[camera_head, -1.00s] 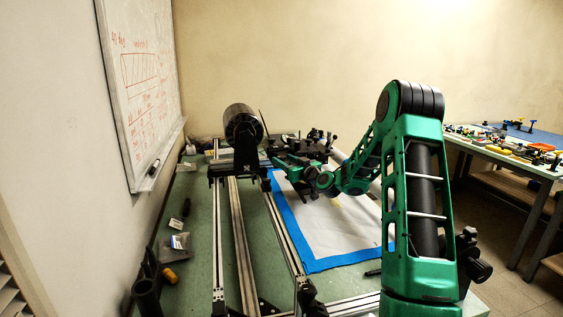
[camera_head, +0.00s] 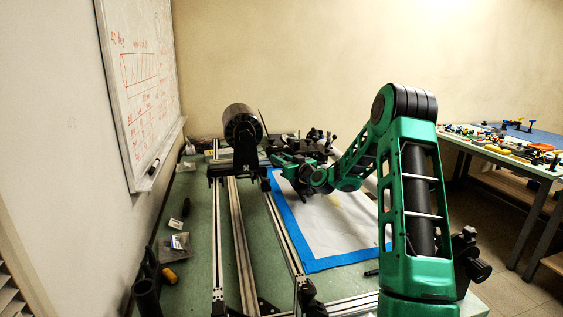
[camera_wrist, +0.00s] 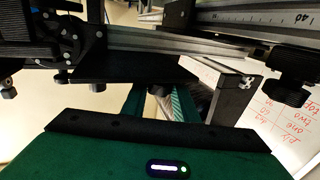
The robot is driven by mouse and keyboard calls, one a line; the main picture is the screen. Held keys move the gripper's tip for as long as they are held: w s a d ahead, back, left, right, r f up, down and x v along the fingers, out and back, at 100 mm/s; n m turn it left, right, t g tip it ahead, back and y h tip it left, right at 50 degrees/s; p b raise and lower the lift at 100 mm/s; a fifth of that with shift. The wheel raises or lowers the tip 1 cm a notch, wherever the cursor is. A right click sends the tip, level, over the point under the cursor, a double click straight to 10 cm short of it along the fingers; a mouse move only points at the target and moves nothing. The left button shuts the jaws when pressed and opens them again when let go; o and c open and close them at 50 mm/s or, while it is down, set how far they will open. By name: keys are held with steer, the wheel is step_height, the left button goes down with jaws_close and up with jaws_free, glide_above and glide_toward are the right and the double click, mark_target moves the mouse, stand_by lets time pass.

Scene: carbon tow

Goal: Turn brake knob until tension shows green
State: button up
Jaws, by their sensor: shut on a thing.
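My gripper (camera_head: 274,159) reaches in from the right to the black mechanism at the far end of the winding frame, beside the black roll (camera_head: 242,123). Its green body (camera_wrist: 150,152) with a small lit indicator fills the bottom of the wrist view. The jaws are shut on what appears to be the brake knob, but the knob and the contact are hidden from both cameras. A separate black knurled knob (camera_wrist: 290,88) shows at the right of the wrist view, below a scale (camera_wrist: 270,18). I cannot make out any green tension mark.
Metal rails (camera_head: 240,245) run along the green bench. A white sheet on a blue mat (camera_head: 335,262) lies right of them, under my arm. A whiteboard (camera_head: 143,85) hangs close on the left. A second table (camera_head: 525,155) with several coloured tools stands at the right.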

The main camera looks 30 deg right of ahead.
steer(key=shift+h, duration=0.4)
steer(key=shift+a+m+h, duration=0.1)
steer(key=shift+m+h, duration=1)
steer(key=shift+h, duration=0.2)
steer(key=shift+m+h, duration=0.4)
steer(key=shift+h, duration=0.2)
steer(key=shift+a+m+g+h, duration=0.1)
steer(key=shift+m+g+h, duration=0.7)
steer(key=shift+m+h, duration=0.85)
steer(key=shift+m+g+h, duration=0.65)
steer(key=shift+g+h, duration=0.05)
steer(key=shift+h, duration=0.95)
steer(key=o, duration=1.1)
steer(key=shift+c, duration=0.2)
